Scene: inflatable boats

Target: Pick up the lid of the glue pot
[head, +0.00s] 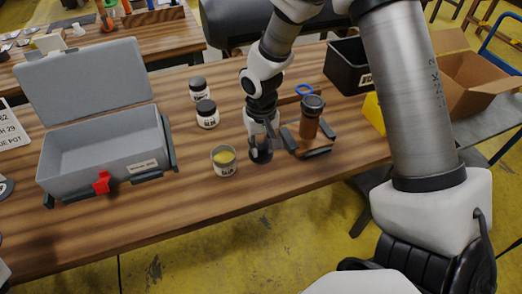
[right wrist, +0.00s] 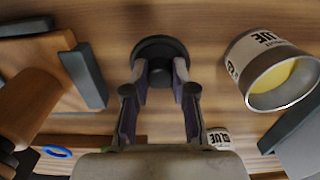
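The glue pot (head: 223,161) stands open, with yellow glue inside; it also shows at the right of the right wrist view (right wrist: 272,68). Its dark round lid (head: 261,156) is apart from it, to its right. My right gripper (head: 263,143) points down over the lid. In the right wrist view the lid (right wrist: 160,46) lies between and just past the fingertips (right wrist: 160,72), which stand apart and overlap its near part. Whether they press on it I cannot tell. My left gripper is not in view.
Two closed jars (head: 207,114) (head: 199,89) stand behind the pot. A grey open toolbox (head: 100,149) is at left. A brown jar with a dark top (head: 310,117) stands close right of my gripper in a holder. A black bin (head: 347,68) is behind. Bare wood lies in front.

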